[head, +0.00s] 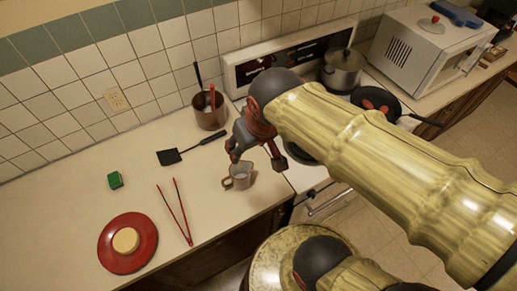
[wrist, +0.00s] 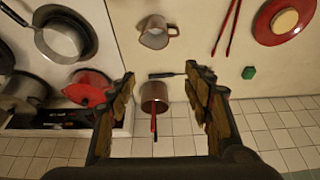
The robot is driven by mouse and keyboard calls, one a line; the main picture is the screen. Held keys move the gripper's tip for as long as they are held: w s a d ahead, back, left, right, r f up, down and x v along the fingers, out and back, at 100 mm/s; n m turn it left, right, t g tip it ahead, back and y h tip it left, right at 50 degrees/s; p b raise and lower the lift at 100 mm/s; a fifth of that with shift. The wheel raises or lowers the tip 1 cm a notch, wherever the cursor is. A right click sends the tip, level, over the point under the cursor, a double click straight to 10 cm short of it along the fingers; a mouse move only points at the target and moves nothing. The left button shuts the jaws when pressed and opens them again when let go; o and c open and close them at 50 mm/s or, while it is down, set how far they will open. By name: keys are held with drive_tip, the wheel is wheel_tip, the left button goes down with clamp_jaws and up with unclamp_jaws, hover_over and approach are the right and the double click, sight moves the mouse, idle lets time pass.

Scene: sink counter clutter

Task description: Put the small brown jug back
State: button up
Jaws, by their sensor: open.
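The small brown jug (head: 238,176) stands upright on the pale counter near its front edge, just left of the stove. It also shows at the top of the wrist view (wrist: 155,32), with its handle to the right. My gripper (head: 256,160) is open and empty above the counter by the jug, with its fingers spread. In the wrist view the open fingers (wrist: 160,80) have nothing between them that they touch; the jug lies beyond their tips. No contact with the jug shows.
A brown utensil pot (head: 209,110) stands by the wall, with a black spatula (head: 190,150) before it. Red tongs (head: 175,215), a green block (head: 115,180) and a red plate (head: 112,258) lie left. The stove holds a silver pot (head: 342,72). Counter space between these is clear.

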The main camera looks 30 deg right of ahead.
drive_tip(key=shift+t, duration=0.6)
drive_tip(key=s+r, duration=0.1)
drive_tip(key=s, duration=0.1)
drive_tip(key=s+r, duration=0.1)
drive_tip(key=s, duration=0.1)
drive_tip(key=shift+d+r, duration=0.35)
drive_tip(key=shift+d, duration=0.05)
